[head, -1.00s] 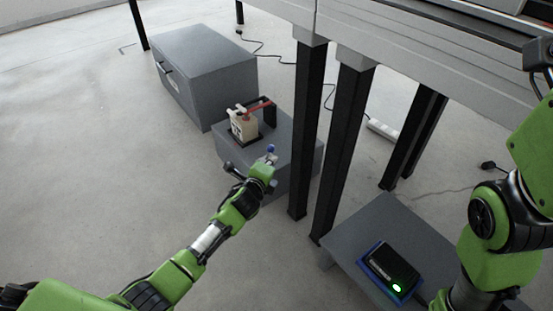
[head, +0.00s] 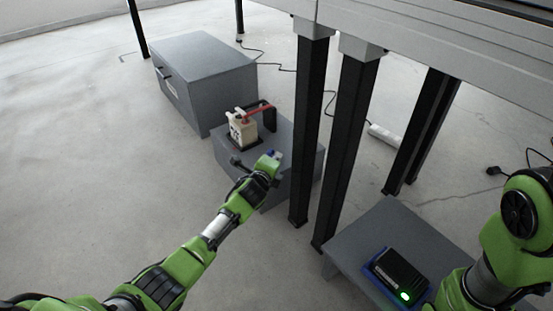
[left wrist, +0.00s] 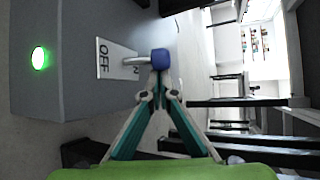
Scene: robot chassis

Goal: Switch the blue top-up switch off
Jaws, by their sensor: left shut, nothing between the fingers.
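The blue-topped switch (left wrist: 161,58) shows in the left wrist view as a blue knob on a pale lever. The lever stands out from a white plate (left wrist: 104,62) marked OFF, with part of a second label near the lever. A green light (left wrist: 39,58) glows on the same grey box. My left gripper (left wrist: 155,93) is shut and empty, its tips right by the knob; I cannot tell whether they touch it. In the head view my left gripper (head: 268,163) is at the low grey box (head: 292,150), largely hiding the switch. My right gripper is out of view.
A beige device with a red handle (head: 244,129) stands on the low box. A larger grey cabinet (head: 205,65) is behind it. Dark table legs (head: 306,130) rise close to the right. A black device with a green light (head: 398,272) sits on a grey stand (head: 385,230).

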